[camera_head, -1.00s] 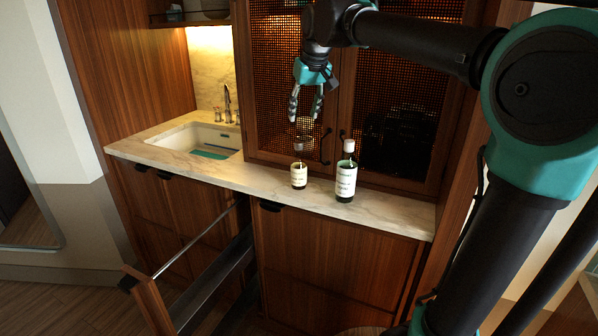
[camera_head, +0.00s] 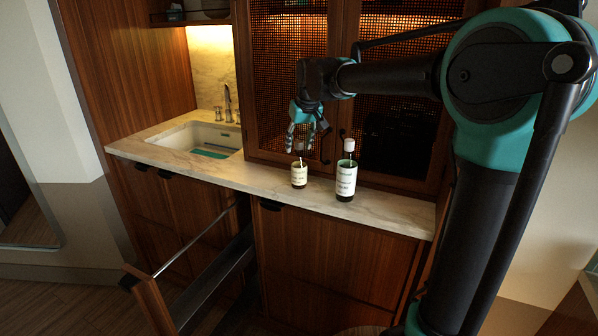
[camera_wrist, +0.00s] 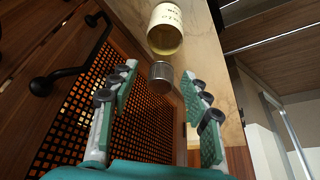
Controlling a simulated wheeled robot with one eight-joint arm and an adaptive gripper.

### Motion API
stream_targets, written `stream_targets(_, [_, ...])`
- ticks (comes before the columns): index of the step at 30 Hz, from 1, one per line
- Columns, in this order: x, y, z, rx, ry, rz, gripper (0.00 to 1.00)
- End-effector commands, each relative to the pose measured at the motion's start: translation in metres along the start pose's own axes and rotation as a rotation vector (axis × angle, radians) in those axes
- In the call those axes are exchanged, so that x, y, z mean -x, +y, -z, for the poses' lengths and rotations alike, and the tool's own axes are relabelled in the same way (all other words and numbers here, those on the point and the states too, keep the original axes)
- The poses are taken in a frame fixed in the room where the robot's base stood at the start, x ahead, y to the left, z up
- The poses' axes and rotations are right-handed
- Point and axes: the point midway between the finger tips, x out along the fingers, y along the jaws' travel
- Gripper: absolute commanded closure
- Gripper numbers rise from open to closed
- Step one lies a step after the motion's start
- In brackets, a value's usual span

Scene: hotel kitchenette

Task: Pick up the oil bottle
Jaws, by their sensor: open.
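A small bottle (camera_head: 299,176) with a cream label stands upright on the counter. It appears to be the oil bottle; its label is too small to read fully. In the wrist view the same bottle (camera_wrist: 167,38) shows yellowish clear glass and a silver cap. A taller dark bottle (camera_head: 346,181) with a pale label and white cap stands just right of it. My gripper (camera_head: 300,149) points down above the small bottle. In the wrist view my open gripper (camera_wrist: 160,73) has a finger on each side of the cap, with gaps showing. It holds nothing.
The marble counter (camera_head: 392,210) is clear right of the taller bottle. A sink (camera_head: 205,140) with a faucet (camera_head: 228,103) lies to the left. Mesh cabinet doors with black handles (camera_wrist: 42,86) rise close behind the bottles. A drawer (camera_head: 150,300) stands pulled out below.

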Motion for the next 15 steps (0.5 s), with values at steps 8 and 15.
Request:
stream_targets(8, [-0.0014,-0.0001,-0.0002,0.0,0.0,0.0,0.57])
stream_targets(15, [-0.0012,-0.0001,-0.0002,0.0,0.0,0.0,0.87])
